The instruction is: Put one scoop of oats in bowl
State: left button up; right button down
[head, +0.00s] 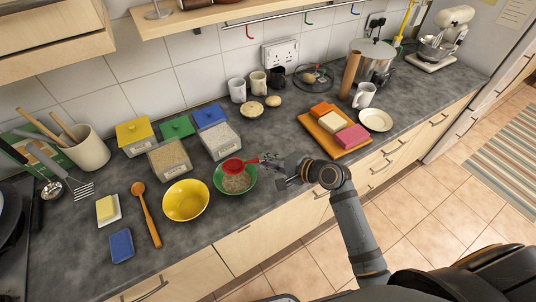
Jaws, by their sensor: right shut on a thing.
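My right gripper (274,164) is shut on a red scoop (232,166), which it holds over the green bowl (221,184). The scoop's cup looks tilted, but I cannot tell what is left in it. Beige flakes like oats (238,184) lie in the green bowl under the scoop. A yellow bowl (186,200) stands to the left and looks empty. Two open clear bins stand behind the bowls: one with tan flakes (169,158) and one with paler grains (221,139). My left gripper is not in view.
A wooden spoon (147,214), butter dish (107,209) and blue sponge (122,246) lie left. An orange board (333,139) and plate (375,120) are right.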

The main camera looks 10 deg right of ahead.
jog(key=r+m+g+p, duration=0.1)
jog(key=m+g+p, duration=0.1)
jog(key=g+p, duration=0.1)
jog(key=w+r+m+g+p, duration=0.1)
jog(key=m+g+p, duration=0.1)
jog(key=g+p, duration=0.1)
jog(key=r+m+g+h+p, duration=0.1)
jog(key=g+p, duration=0.2)
jog(key=shift+w+r+m, duration=0.15)
jog(key=shift+r+m, duration=0.05)
jog(key=shift+m, duration=0.2)
jog(key=shift+s+r, duration=0.1)
jog(key=shift+s, duration=0.15)
